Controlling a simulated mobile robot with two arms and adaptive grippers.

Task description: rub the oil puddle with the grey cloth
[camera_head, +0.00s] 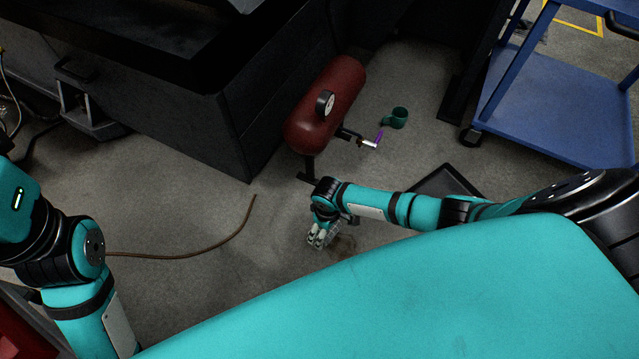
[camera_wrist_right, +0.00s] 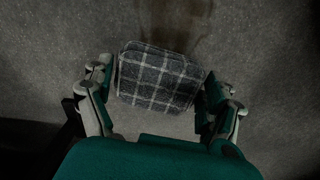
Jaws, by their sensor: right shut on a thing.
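The grey cloth (camera_wrist_right: 160,78) is a dark grey checked pad with pale lines, between the fingers of my right gripper (camera_wrist_right: 158,95) in the right wrist view. My right gripper (camera_head: 318,237) is shut on it, low at the floor in the head view, where the cloth is mostly hidden. The oil puddle (camera_head: 345,246) is a faint dark brown stain just right of the gripper in the head view. In the right wrist view the brown stain (camera_wrist_right: 178,20) runs from the top edge down to the cloth. My left gripper is not in view; only my left arm shows.
A green cup (camera_head: 396,118) is on the floor. A dark flat tray (camera_head: 447,181) lies behind my right arm. A blue cart (camera_head: 550,100) stands at right. A brown hose (camera_head: 200,256) crosses the floor.

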